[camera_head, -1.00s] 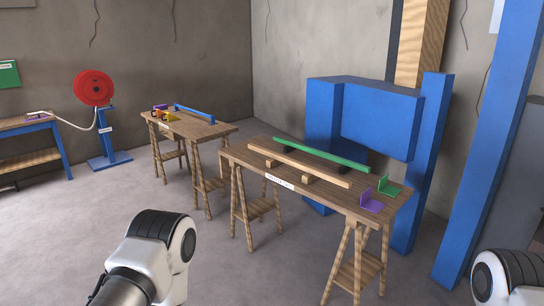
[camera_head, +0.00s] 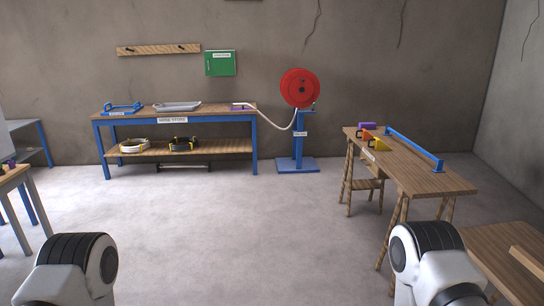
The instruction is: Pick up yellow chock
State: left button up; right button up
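A small yellow chock (camera_head: 377,143) sits on the wooden trestle table (camera_head: 440,184) at the right, near its left edge. An orange chock (camera_head: 365,134) is just behind it, and a purple block (camera_head: 367,126) lies farther back. The yellow chock is small in the picture and far from me. Only links of my two arms show at the bottom left and bottom right. Neither gripper is in view.
A blue beam (camera_head: 414,148) lies along that table's right side. A red hose reel (camera_head: 299,88) on a blue stand and a blue workbench (camera_head: 175,118) stand at the back wall. Another wooden table (camera_head: 500,250) is at the lower right. The middle floor is clear.

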aim_at(379, 145)
jog(key=i+z, duration=0.2)
jog(key=i, duration=0.35)
jog(key=i+z, duration=0.15)
jog(key=i, duration=0.35)
jog(key=i+z, duration=0.2)
jog(key=i, duration=0.35)
jog(key=i+j+z, duration=0.15)
jog(key=i, duration=0.4)
jog(key=i+j+z, duration=0.2)
jog(key=i, duration=0.3)
jog(key=i+j, duration=0.2)
jog(key=i, duration=0.6)
jog(key=i+j+u, duration=0.1)
jog(key=i, duration=0.7)
jog(key=i+j, duration=0.15)
jog(key=i, duration=0.65)
